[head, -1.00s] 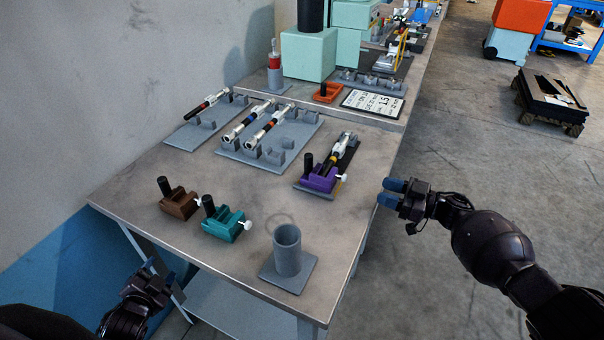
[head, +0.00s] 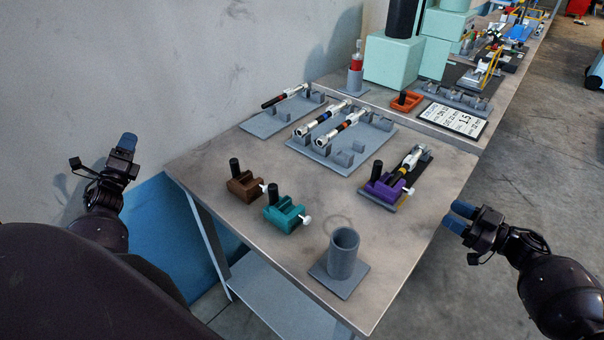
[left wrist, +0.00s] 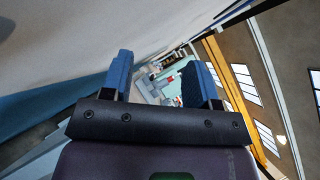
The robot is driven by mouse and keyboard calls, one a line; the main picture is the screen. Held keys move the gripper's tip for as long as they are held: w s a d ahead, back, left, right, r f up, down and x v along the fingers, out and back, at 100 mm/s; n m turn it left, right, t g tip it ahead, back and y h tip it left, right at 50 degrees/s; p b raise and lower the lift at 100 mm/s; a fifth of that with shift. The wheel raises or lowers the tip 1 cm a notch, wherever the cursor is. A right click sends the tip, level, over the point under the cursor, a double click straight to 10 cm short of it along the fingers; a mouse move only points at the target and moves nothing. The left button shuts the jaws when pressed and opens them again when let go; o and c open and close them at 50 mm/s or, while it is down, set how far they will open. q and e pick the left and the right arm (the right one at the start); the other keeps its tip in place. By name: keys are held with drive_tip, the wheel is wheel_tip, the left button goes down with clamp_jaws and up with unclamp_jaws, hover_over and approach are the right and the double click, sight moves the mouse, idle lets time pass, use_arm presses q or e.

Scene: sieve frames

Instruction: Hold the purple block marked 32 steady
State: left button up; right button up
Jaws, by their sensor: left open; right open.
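The purple block (head: 388,188) sits on a dark grey base near the right edge of the table. It has a black upright knob and a white side knob, and a silver and black tool lies behind it on the same base. Its number is too small to read. My right gripper (head: 461,217) is open and empty, off the table's right edge, to the lower right of the purple block and apart from it. My left gripper (head: 127,144) is open and empty, left of the table and far from the block. The left wrist view shows its two blue fingertips (left wrist: 162,80) spread apart.
A brown block (head: 243,187) and a teal block (head: 284,216) stand at the table's near left. A grey cup on a plate (head: 341,256) stands at the near corner. Grey racks (head: 345,160) with tools lie behind. A wall (head: 120,60) borders the left.

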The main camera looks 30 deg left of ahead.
use_arm(q)
drive_tip(key=w+d+r+m+t+h, duration=0.1)
drive_tip(key=w+d+r+h, duration=0.1)
drive_tip(key=w+d+r, duration=0.55)
drive_tip(key=w+d+r+m+t+h, duration=0.1)
drive_tip(key=w+d+r, duration=0.35)
drive_tip(key=w, duration=0.55)
drive_tip(key=m+g+h, duration=0.5)
drive_tip(key=m+h, duration=0.2)
drive_tip(key=m, duration=0.3)
hover_over(377, 168)
drive_tip(key=s+a, duration=0.2)
drive_tip(key=s, duration=0.2)
wheel_tip(377, 168, down, 5)
drive_tip(key=s+d+f+m+g+y, duration=0.1)
drive_tip(key=s+d+f+m+g, duration=0.2)
drive_tip(key=s+f, duration=0.25)
drive_tip(key=x, duration=1)
drive_tip(key=shift+w+a+f, duration=0.15)
drive_tip(key=shift+w+f, duration=0.15)
drive_tip(key=shift+f, duration=0.05)
